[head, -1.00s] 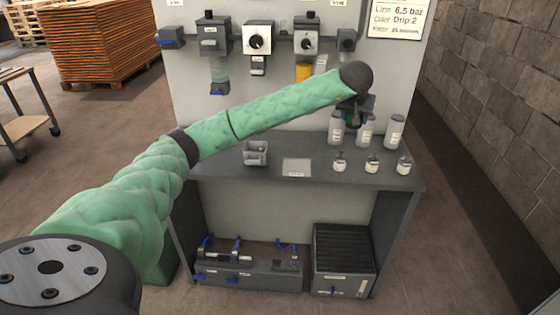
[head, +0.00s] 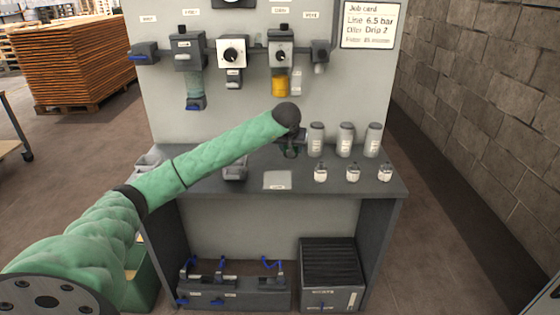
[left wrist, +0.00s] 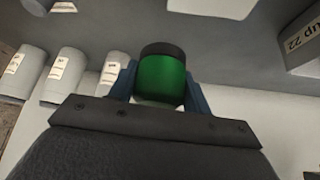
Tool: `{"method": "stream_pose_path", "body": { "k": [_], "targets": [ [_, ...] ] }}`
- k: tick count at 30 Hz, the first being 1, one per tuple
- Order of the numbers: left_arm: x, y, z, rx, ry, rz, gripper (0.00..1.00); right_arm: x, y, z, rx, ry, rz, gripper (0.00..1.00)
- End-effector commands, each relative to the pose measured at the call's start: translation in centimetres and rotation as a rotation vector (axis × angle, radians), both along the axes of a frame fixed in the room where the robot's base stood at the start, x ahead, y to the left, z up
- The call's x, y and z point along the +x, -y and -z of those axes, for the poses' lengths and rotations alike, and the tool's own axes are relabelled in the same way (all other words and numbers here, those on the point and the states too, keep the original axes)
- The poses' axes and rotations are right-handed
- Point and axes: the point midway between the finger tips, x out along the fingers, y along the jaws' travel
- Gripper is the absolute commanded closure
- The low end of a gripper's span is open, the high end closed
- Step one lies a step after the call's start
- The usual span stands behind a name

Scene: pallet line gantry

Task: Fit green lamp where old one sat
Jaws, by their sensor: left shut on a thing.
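The green lamp, a green cylinder with a dark cap (left wrist: 162,80), is upright in the left wrist view between the two blue fingers of my left gripper (left wrist: 158,82). The gripper is shut on it. In the head view my left gripper (head: 291,150) is over the back of the grey bench (head: 330,183), just left of the back row of grey canisters (head: 316,140). The lamp is too small and dark to make out there. I cannot tell where the old lamp sat. My right gripper is not in view.
A wall panel (head: 215,125) carries several units, one with a yellow bowl (head: 280,86). Small white-labelled bottles (head: 352,174) stand in front of the canisters. A grey bin (head: 235,172) and a pale plate (head: 277,180) are on the bench.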

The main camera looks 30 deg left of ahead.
Motion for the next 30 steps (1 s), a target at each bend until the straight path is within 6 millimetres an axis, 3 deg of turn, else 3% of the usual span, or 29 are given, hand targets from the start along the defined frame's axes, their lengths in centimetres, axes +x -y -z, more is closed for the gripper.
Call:
{"method": "stream_pose_path", "body": {
  "k": [3,10,16,25,30],
  "targets": [
    [-0.9,-1.4,1.0,0.001,-0.002,0.0,0.76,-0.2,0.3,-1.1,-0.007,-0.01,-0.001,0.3],
    [-1.7,-3.1,2.1,0.0,0.0,0.0,0.76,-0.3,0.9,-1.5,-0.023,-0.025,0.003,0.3],
    [-1.8,-3.3,2.7,0.0,0.0,0.0,0.76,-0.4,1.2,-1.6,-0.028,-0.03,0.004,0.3],
    [-1.9,-3.2,5.9,-0.002,-0.003,0.001,0.76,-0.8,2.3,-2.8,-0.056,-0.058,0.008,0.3],
    [-1.8,-3.2,6.2,0.0,0.001,0.001,0.76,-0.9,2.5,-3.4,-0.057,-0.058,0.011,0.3]
  ]
}}
